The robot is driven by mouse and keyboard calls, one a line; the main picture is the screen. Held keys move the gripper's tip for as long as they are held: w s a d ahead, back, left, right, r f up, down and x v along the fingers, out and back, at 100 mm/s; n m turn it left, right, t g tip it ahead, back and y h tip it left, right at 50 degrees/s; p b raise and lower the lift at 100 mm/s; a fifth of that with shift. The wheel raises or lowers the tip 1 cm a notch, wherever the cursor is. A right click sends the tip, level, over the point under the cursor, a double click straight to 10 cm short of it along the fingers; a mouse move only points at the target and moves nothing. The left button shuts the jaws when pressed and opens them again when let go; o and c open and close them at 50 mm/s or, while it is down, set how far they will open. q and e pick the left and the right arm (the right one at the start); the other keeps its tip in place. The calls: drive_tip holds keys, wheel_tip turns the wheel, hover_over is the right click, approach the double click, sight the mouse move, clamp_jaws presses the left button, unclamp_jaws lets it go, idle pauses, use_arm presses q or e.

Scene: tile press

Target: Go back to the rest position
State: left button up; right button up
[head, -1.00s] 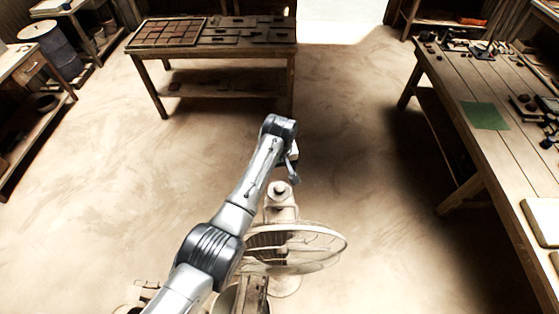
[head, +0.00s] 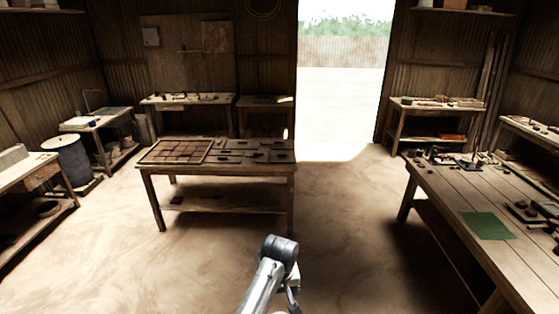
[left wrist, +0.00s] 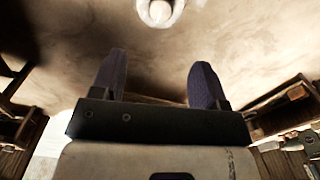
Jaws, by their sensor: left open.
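My left arm rises from the bottom middle of the head view, and its wrist end (head: 280,255) hangs over the bare floor. In the left wrist view my left gripper (left wrist: 157,82) is open, with two dark fingers wide apart and nothing between them. A pale rounded knob-like part (left wrist: 159,10) shows beyond the fingers at the top of that view, apart from them. My right gripper is in neither view.
A table with a tile tray (head: 175,151) and dark tiles stands ahead. A long plank workbench (head: 445,190) with a green mat (head: 488,226) stands at right. A blue drum (head: 68,160) stands at left. The floor (head: 340,220) between is clear.

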use_arm(q)
drive_tip(key=w+r+m+t+h, duration=0.1)
drive_tip(key=w+r+m+t, duration=0.2)
drive_tip(key=r, duration=0.7)
drive_tip(key=w+r+m+t+h, duration=0.15)
drive_tip(key=r+t, duration=0.25)
drive_tip(key=r, duration=0.5)
drive_tip(key=s+a+r+t+p, duration=0.1)
drive_tip(key=s+a+r+t, duration=0.3)
drive_tip(key=s+a+r, duration=0.15)
drive_tip(key=s+a+f+p, duration=0.2)
drive_tip(key=s+a+f, duration=0.2)
drive_tip(key=s+a, duration=0.3)
drive_tip(key=s+a+f+p, duration=0.25)
drive_tip(key=s+a, duration=0.25)
drive_tip(key=s, duration=0.4)
drive_tip(key=s+a+f+g+y+p, duration=0.1)
drive_tip(key=s+a+f+g+p, duration=0.1)
drive_tip(key=s+f, duration=0.7)
drive_tip(key=s+a+f+g+y+p, duration=0.1)
drive_tip(key=s+f+g, duration=0.4)
drive_tip(key=s, duration=1.1)
wheel_tip(320, 180, down, 4)
drive_tip(key=shift+a+r+n+p, duration=0.1)
drive_tip(key=shift+a+n+p, duration=0.25)
drive_tip(key=shift+a+p, duration=0.3)
